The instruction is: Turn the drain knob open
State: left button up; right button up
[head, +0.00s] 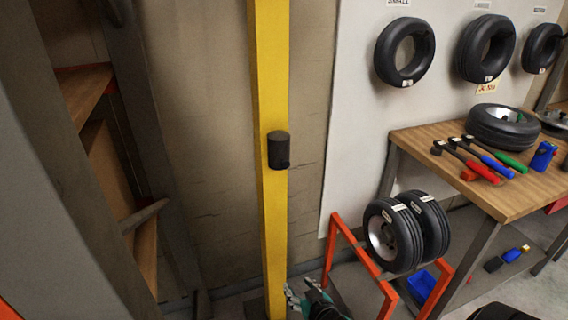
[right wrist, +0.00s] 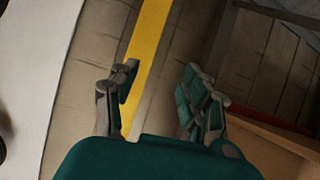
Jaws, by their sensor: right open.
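A yellow upright post (head: 268,80) runs from top to bottom of the head view. A black cylindrical fitting (head: 277,148) is fixed to it at mid-height, with a small dark knob-like part (head: 284,164) at its lower right. I cannot tell its turned position. My right gripper (head: 302,296) shows at the bottom edge of the head view, below the fitting and beside the post's right side. In the right wrist view my right gripper (right wrist: 158,84) is open and empty, with the yellow post (right wrist: 148,30) behind and between the fingers. The fitting does not show there. My left gripper is not in view.
An orange-red rack (head: 376,268) with tires (head: 427,222) stands right of the post. A wooden workbench (head: 425,143) with hammers and a tire is farther right. Tires hang on the white wall panel (head: 355,100). Wooden shelves (head: 85,90) stand at left.

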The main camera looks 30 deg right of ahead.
notch_tip(320, 180, up, 16)
jog(key=d+m+t, duration=0.1)
jog(key=d+t, duration=0.1)
jog(key=t, duration=0.1)
jog(key=t+h+p, duration=0.1)
jog(key=t+h, duration=0.1)
send_near(286, 165)
pick_arm(q)
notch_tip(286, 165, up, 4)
jog(key=p, duration=0.2)
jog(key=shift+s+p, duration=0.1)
jog(key=shift+p, duration=0.25)
pick_arm(e)
jog(key=shift+m, duration=0.3)
jog(key=x, duration=0.9)
jog(key=shift+w, duration=0.25)
grip_shut()
